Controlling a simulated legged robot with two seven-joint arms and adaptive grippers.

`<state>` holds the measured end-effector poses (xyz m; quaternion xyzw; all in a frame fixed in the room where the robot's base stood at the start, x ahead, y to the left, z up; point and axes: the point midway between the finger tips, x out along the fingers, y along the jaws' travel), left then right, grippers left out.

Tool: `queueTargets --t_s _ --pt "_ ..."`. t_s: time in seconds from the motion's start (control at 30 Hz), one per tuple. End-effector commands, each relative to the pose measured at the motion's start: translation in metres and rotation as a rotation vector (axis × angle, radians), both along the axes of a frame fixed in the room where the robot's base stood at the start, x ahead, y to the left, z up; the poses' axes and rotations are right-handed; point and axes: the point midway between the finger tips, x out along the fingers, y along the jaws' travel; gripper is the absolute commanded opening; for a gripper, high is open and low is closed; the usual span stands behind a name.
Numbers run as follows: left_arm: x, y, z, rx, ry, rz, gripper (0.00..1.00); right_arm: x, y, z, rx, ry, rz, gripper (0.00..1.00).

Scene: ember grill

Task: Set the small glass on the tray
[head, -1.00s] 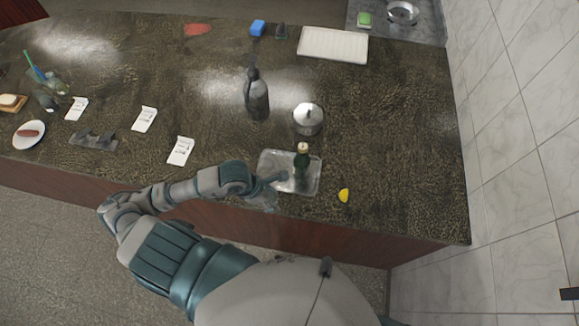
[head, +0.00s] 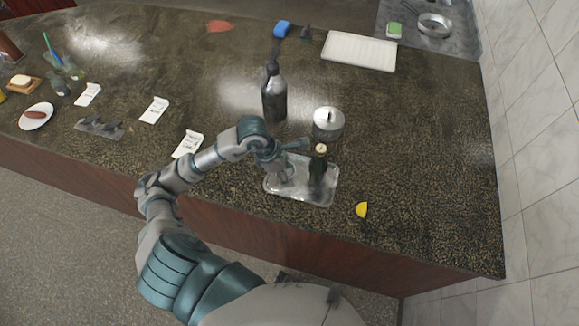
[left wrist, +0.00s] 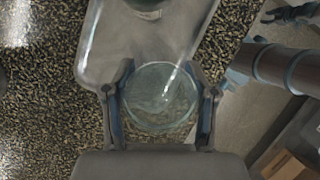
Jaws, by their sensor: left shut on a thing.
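The small clear glass (left wrist: 160,98) sits between the two fingers of my left gripper in the left wrist view. My left gripper (head: 284,172) is shut on it, over the left part of the metal tray (head: 327,199) in the head view. The tray (left wrist: 92,62) also shows in the left wrist view, with its edge near the glass. I cannot tell whether the glass touches the tray. A dark green bottle (head: 318,172) stands upright on the right part of the tray.
A lidded metal pot (head: 328,124) stands just behind the tray, and a dark bottle (head: 274,95) behind it to the left. A yellow lemon piece (head: 361,209) lies to the right. White paper slips (head: 188,144) lie left. The counter's right side is clear.

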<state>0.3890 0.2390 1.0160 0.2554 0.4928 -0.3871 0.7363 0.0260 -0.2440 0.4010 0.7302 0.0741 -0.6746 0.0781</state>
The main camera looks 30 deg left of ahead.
Motion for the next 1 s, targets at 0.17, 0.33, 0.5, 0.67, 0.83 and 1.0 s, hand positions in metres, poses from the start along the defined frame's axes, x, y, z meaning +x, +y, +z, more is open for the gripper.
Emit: queueTargets --t_s 0.17,0.33,0.5,0.67,0.83,1.0 --pt "0.033 0.014 -0.002 -0.003 -0.001 0.001 0.18 0.0 0.0 0.007 -0.001 -0.001 0.0 0.4" --pt "0.041 0.018 -0.007 -0.002 0.001 -0.001 0.18 0.001 0.001 0.008 0.0 0.0 -0.001 0.4" --pt "0.04 0.017 -0.03 -0.003 0.004 -0.001 0.18 0.001 0.001 0.012 0.0 -0.001 -0.001 0.4" --pt "0.041 0.018 -0.04 0.0 0.0 -0.001 0.18 0.001 0.001 0.013 0.0 -0.001 -0.001 0.4" --pt "0.041 0.018 -0.041 0.0 0.0 -0.001 0.18 0.001 0.001 0.012 0.0 -0.001 -0.001 0.4" --pt "0.041 0.018 -0.042 0.0 0.0 -0.001 0.82 0.001 0.001 0.011 0.0 -0.001 -0.001 0.4"
